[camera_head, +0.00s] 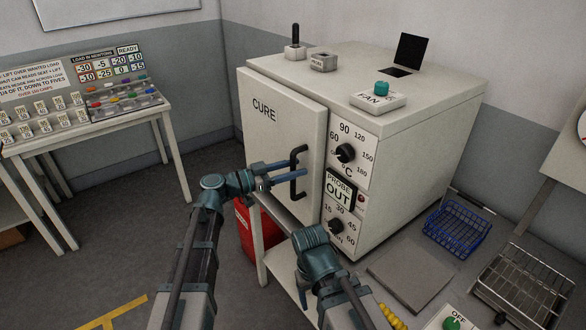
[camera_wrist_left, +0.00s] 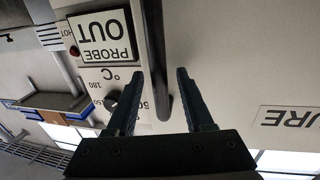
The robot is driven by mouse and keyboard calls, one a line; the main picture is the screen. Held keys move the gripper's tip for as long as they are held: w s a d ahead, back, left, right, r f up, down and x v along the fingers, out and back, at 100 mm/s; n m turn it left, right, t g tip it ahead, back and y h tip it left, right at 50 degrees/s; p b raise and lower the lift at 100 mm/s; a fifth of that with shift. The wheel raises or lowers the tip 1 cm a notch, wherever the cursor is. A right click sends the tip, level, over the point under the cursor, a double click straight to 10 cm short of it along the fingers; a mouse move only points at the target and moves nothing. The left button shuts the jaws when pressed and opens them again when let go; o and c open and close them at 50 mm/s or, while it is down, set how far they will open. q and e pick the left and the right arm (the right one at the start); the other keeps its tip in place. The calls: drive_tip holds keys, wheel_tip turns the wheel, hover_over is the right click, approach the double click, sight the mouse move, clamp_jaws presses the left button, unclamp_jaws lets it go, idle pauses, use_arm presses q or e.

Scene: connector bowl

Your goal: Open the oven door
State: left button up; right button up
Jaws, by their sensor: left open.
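The oven is a cream box with a flat door (camera_head: 262,135) marked CURE, which looks shut. A dark upright bar handle (camera_head: 293,187) stands near the door's right edge. My left gripper (camera_head: 297,168) is at the handle, its blue fingers pointing at it from the left. In the left wrist view, the open fingers (camera_wrist_left: 159,73) lie on either side of the handle bar (camera_wrist_left: 153,40), with a gap showing on each side. Whether the fingers touch the bar is unclear. My right arm reaches in below the oven, but its gripper does not show.
The control panel (camera_head: 347,133) with knobs and a PROBE OUT label is right of the door. A red bin (camera_head: 243,228) stands below it. A blue wire basket (camera_head: 457,229) and a metal rack (camera_head: 520,285) are at right.

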use_arm(q)
clamp_jaws()
idle(1.4)
